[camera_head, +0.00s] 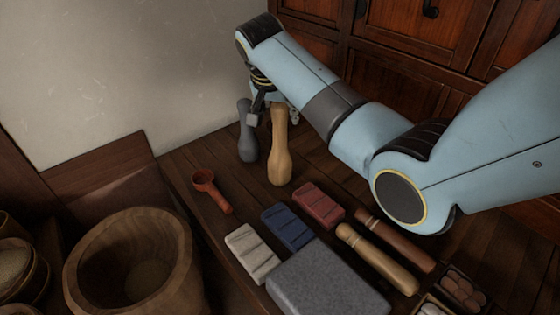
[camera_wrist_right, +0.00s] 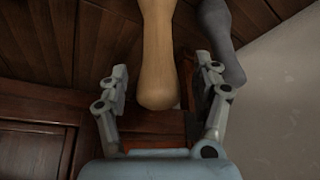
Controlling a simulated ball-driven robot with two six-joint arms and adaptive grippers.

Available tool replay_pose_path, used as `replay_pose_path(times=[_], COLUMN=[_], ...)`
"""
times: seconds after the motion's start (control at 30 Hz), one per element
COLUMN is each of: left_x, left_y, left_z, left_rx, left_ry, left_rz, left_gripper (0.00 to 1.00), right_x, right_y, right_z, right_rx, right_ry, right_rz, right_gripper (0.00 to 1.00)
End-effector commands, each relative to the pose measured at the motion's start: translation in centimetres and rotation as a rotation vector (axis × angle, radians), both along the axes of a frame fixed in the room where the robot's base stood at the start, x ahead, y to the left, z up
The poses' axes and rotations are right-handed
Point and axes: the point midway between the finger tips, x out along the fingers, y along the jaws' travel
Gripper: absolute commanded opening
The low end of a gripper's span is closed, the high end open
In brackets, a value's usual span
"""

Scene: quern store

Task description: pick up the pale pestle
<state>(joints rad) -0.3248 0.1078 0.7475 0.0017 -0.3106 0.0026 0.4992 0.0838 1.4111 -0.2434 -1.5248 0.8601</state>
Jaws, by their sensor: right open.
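The pale pestle (camera_head: 280,155) is a light tan wooden club standing upright on the dark wooden table, near the wall. My right gripper (camera_head: 272,116) is at its upper end, with the arm reaching in from the right. In the right wrist view the pale pestle (camera_wrist_right: 157,50) lies between the two open fingers of the right gripper (camera_wrist_right: 162,76), with a gap on each side. Part of the pestle's top is hidden by the wrist in the head view. My left gripper is not in view.
A dark grey pestle (camera_head: 247,140) stands just left of the pale one, close to a finger. A red scoop (camera_head: 209,188), coloured blocks (camera_head: 287,227), a grey slab (camera_head: 325,283) and two lying rollers (camera_head: 378,258) are nearer. A wooden mortar (camera_head: 130,225) is left; cabinets (camera_head: 425,40) stand behind.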

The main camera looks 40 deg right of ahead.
Motion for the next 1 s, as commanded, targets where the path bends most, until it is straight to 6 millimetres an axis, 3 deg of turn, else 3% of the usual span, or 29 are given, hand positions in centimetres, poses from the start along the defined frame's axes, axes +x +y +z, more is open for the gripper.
replay_pose_path(times=[0.13, 0.3, 0.53, 1.0], left_x=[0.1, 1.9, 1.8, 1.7], left_y=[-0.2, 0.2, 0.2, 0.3], left_z=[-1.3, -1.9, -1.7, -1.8], left_rx=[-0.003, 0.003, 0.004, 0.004], left_ry=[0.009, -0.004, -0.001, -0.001], left_rz=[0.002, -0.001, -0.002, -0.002], left_gripper=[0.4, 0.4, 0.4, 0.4], right_x=[0.1, 0.6, 0.8, 0.8], right_y=[-0.5, -1.2, -1.3, -1.3], right_z=[-2.5, -4.7, -4.5, -4.6], right_rx=[0.0, -0.001, -0.001, 0.001], right_ry=[0.005, 0.005, 0.001, 0.001], right_rz=[0.0, 0.0, 0.001, 0.001], right_gripper=[0.66, 0.66, 0.66, 0.06])
